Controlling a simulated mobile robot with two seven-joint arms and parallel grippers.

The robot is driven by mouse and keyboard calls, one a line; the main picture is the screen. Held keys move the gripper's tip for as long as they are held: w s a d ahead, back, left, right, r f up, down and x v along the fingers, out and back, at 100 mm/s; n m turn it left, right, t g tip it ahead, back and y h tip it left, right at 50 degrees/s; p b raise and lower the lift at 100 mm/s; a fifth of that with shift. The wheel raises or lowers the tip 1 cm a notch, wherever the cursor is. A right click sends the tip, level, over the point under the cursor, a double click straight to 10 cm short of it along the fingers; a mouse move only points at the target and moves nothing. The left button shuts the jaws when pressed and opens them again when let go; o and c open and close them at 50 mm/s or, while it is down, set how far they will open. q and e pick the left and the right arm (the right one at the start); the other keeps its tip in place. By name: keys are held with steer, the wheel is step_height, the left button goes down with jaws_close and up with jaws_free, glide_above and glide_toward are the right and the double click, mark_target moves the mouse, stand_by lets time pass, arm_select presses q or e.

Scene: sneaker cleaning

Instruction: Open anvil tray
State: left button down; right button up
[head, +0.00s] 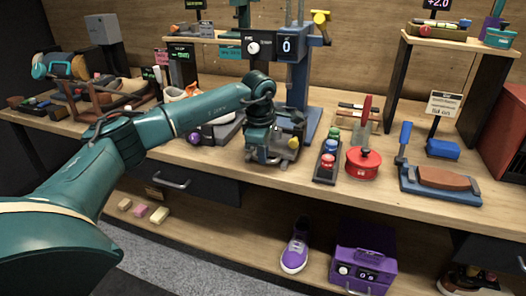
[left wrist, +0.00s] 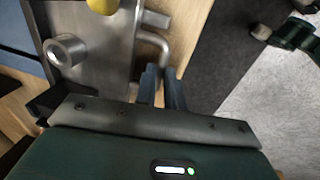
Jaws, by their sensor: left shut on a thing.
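The anvil tray (head: 285,154) is a grey metal piece low on the blue press on the bench, partly hidden by my left gripper. In the left wrist view its metal plate (left wrist: 98,40) carries a round metal knob (left wrist: 66,51) and a bent bar handle (left wrist: 158,40). My left gripper (head: 264,158) points down at the tray's front. Its two dark fingers in the left wrist view (left wrist: 162,85) are shut on the end of the handle. How far the tray is out is hard to tell.
The blue press (head: 300,75) rises behind the tray. Right of it are a rack of small jars (head: 327,160), a red pot (head: 363,163) and a blue stand with a brown block (head: 445,178). A drawer (head: 185,180) and a lower shelf lie below the bench edge.

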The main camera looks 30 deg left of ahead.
arm_select(q)
steer(key=shift+w, duration=0.1)
arm_select(e)
steer(key=shift+w, duration=0.15)
arm_select(q)
steer(key=c, duration=1.5)
jaws_free()
arm_select(e)
steer(key=shift+w+r, duration=0.15)
steer(key=shift+r, duration=0.05)
arm_select(q)
steer(key=shift+s+d+r+p, duration=0.1)
steer(key=shift+s+r, duration=0.25)
steer(key=shift+r, duration=1.8)
steer(key=shift+s+d+r+p, duration=0.1)
steer(key=shift+s+r, duration=0.25)
steer(key=shift+r, duration=1.85)
steer(key=shift+s+d+r+p, duration=0.1)
steer(key=shift+s+r, duration=0.25)
steer(key=shift+r, duration=1.8)
arm_select(e)
steer(key=shift+w+a, duration=0.1)
